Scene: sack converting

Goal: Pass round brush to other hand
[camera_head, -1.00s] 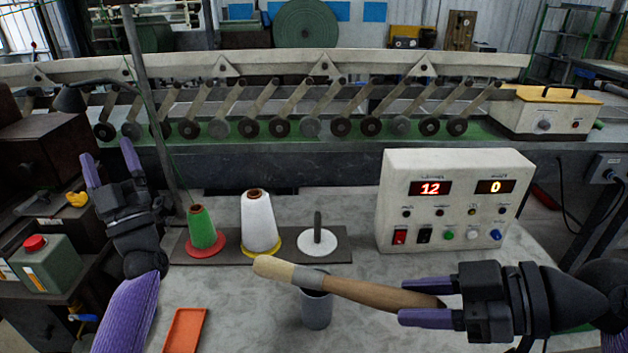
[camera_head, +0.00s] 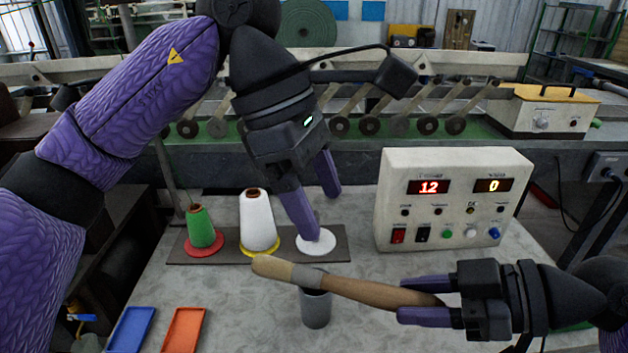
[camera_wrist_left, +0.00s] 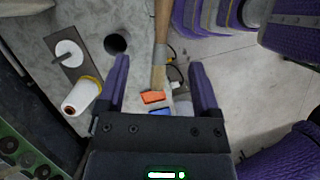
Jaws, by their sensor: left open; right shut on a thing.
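The round brush (camera_head: 345,288) has a wooden handle, a grey ferrule and a pale bristle tip pointing left. My right gripper (camera_head: 425,300) is shut on the end of its handle and holds it roughly level in front of the grey cup. My left gripper (camera_head: 322,212) is open and empty, pointing down above and behind the brush, apart from it. In the left wrist view the brush (camera_wrist_left: 161,45) shows between and beyond the open fingers of the left gripper (camera_wrist_left: 160,85). The left fingers partly hide the white disc and spindle in the head view.
A grey cup (camera_head: 316,310) stands below the brush. A dark board (camera_head: 343,250) carries a green cone (camera_head: 201,228) and a white cone (camera_head: 258,222). A control box (camera_head: 452,200) stands at right. Blue (camera_head: 131,330) and orange (camera_head: 184,330) trays lie at front left.

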